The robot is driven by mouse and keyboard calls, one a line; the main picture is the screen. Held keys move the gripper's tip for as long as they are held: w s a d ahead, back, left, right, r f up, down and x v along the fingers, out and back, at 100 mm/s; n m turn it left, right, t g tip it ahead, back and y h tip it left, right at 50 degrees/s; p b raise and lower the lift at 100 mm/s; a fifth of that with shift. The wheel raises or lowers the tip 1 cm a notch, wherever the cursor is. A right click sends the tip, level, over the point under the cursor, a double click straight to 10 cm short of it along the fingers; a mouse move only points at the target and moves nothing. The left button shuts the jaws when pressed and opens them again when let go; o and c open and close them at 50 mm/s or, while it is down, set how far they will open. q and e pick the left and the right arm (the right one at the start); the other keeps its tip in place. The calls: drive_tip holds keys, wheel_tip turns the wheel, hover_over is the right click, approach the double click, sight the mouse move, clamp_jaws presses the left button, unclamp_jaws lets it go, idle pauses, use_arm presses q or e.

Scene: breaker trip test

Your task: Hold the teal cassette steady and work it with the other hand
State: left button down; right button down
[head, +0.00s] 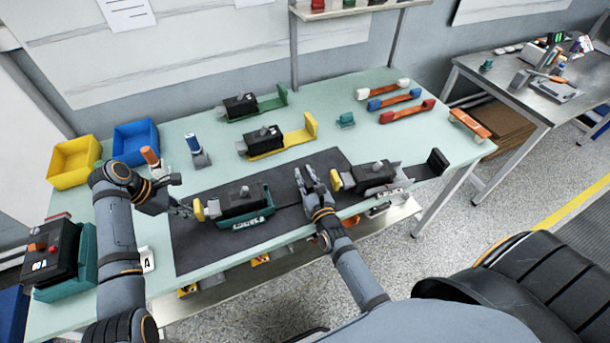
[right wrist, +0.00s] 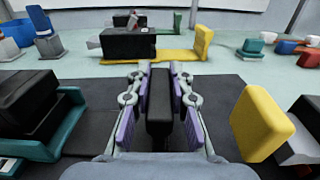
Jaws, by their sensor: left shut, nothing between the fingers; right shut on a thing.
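The teal cassette (head: 240,218) lies on the dark mat, with a black breaker body (head: 238,198) in it and a yellow end piece (head: 198,210) at its left. Its teal side (right wrist: 70,122) shows at left in the right wrist view. My right gripper (head: 303,181) is shut on a black upright plate (right wrist: 159,115), off the cassette's right end; the link between plate and cassette is hard to see. My left gripper (head: 187,211) is shut and empty, just left of the yellow end piece; I cannot tell if it touches.
A grey cassette (head: 370,182) with its own yellow end piece (right wrist: 262,122) sits close right of my right gripper. Yellow (head: 280,142) and green (head: 272,103) cassettes stand behind.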

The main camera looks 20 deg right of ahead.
use_arm(q)
drive_tip(key=shift+d, duration=0.2)
drive_tip(key=shift+a, duration=0.15)
drive_tip(key=shift+a, duration=0.4)
wheel_tip(320, 180, up, 7)
idle(0.6)
use_arm(e)
drive_tip(key=c, duration=1.1)
unclamp_jaws()
